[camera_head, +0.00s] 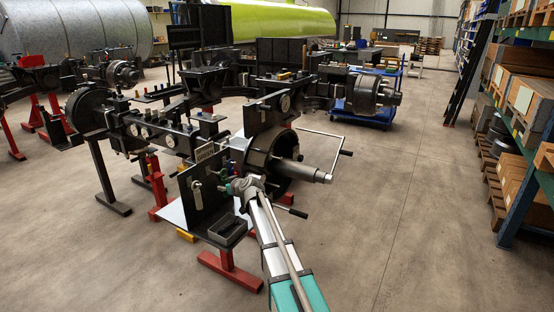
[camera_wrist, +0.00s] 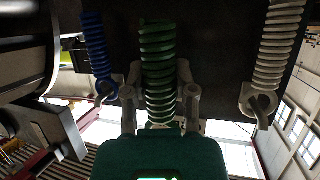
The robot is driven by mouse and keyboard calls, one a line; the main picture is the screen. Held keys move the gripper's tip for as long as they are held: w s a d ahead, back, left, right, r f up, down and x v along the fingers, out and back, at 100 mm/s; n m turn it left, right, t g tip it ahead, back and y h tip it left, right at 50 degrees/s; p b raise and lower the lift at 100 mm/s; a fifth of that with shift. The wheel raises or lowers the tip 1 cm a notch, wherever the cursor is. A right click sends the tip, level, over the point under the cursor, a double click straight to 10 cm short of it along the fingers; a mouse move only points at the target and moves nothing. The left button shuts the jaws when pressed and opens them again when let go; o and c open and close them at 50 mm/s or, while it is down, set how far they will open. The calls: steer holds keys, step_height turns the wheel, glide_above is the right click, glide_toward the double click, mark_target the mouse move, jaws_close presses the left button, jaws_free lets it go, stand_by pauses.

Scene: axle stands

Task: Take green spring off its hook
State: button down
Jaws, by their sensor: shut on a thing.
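The green spring (camera_wrist: 158,60) is in the middle of the wrist view, in front of a dark panel (camera_wrist: 215,45). My gripper (camera_wrist: 159,88) has one grey finger on each side of the spring and is shut on it. The hook of the green spring is hidden, so I cannot tell whether the spring is still on it. In the head view my gripper (camera_head: 243,186) is at the right edge of the upright dark panel (camera_head: 205,205); the green spring cannot be made out there.
In the head view a small grey tray (camera_head: 228,231) stands before the panel. A hub with a shaft (camera_head: 300,171) is close behind my gripper.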

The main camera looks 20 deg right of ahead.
stand_by(0.4)
steer(key=s+d, duration=0.4)
steer(key=s, duration=0.1)
steer(key=shift+s, duration=0.3)
stand_by(0.7)
stand_by(0.4)
